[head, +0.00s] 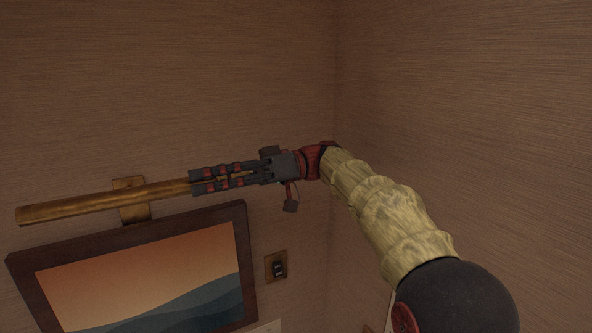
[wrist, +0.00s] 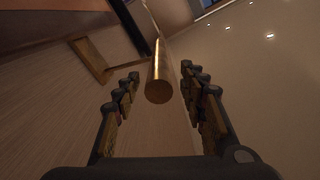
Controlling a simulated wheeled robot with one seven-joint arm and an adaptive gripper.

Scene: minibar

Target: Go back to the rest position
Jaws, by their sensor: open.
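My gripper (head: 194,182) is at the end of my arm, raised high near the room corner and pointing left. Its fingers are spread open with nothing held. In the wrist view the two rows of finger segments stand apart, left and right. A brass tube (head: 100,202), which looks like a picture lamp, runs left from beside the fingertips in the head view. In the wrist view the round end of the tube (wrist: 158,92) shows between the fingers, touching neither side visibly. Its exact distance from the fingertips I cannot tell.
A brass wall plate (head: 131,190) is behind the tube. A brass switch plate (head: 276,266) is right of the picture. Brown walls meet behind my arm. Ceiling lights (wrist: 227,29) show in the wrist view.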

